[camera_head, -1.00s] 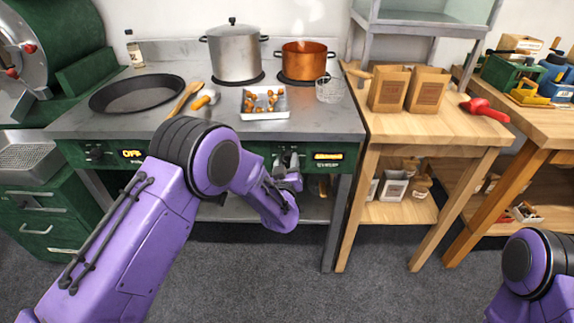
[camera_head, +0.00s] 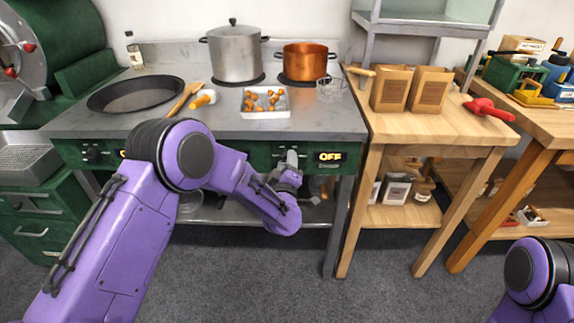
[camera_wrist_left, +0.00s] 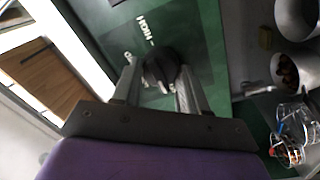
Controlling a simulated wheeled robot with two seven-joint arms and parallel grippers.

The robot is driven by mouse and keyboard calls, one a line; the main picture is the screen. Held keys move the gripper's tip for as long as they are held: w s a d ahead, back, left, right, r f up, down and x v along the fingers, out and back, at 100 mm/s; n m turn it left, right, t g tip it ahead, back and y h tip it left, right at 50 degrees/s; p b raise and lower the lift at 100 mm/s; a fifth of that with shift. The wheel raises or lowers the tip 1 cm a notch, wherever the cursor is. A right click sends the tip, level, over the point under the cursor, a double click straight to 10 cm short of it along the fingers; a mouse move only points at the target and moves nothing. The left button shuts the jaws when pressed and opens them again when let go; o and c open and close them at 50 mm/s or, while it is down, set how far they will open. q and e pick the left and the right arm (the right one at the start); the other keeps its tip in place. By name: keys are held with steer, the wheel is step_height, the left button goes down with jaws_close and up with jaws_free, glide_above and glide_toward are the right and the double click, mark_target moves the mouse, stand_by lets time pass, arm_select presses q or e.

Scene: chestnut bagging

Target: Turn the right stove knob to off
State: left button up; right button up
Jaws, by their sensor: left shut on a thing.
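The right stove knob (camera_wrist_left: 160,68) is black and sits on the green stove front, between the fingers of my left gripper (camera_wrist_left: 158,88) in the left wrist view. My left gripper (camera_head: 289,160) is shut on this knob at the stove's right side, and the fingers hide most of the knob in the head view. The right display (camera_head: 329,157) reads OFF in yellow letters. Part of my right arm shows at the lower right of the head view, but its gripper is out of view.
On the stove top (camera_head: 345,118) stand a steel pot (camera_head: 235,55), a copper pot (camera_head: 305,62), a black pan (camera_head: 137,95) and a white tray (camera_head: 245,111) of chestnuts. The left knob (camera_head: 93,154) is clear of my arm. A wooden table (camera_head: 440,125) with paper bags stands at the right.

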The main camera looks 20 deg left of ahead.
stand_by(0.4)
arm_select(q)
steer(key=o, duration=1.1)
steer(key=shift+c, duration=0.2)
steer(key=v, duration=1)
steer(key=shift+s, duration=0.3)
steer(key=shift+d+f, duration=0.1)
